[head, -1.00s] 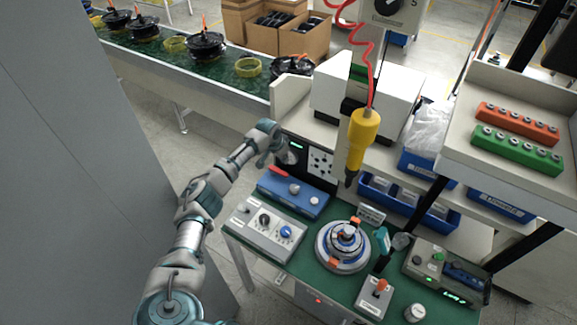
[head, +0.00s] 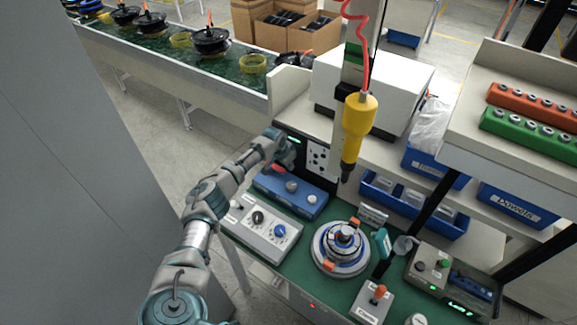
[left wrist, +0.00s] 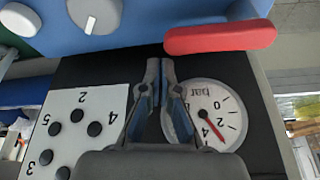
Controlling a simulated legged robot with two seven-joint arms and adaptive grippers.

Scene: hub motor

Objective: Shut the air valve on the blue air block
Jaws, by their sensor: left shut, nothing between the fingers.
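The blue air block (head: 313,205) sits at the back left of the green bench. Its red valve lever (head: 277,169) lies along the block's top left, and two grey knobs are beside it. My left gripper (head: 290,158) is just behind the block, close to the lever. In the left wrist view, the left gripper (left wrist: 164,66) is shut and empty, with its tips beside the left end of the red lever (left wrist: 220,38) and apart from it. The blue block (left wrist: 140,25) fills the top. My right gripper is not in view.
A pressure gauge (left wrist: 222,112) with a red needle and a numbered dot panel (left wrist: 75,130) stand by the fingers. A grey control box (head: 262,235), a round hub fixture (head: 341,248) and a hanging yellow screwdriver (head: 358,125) are nearby.

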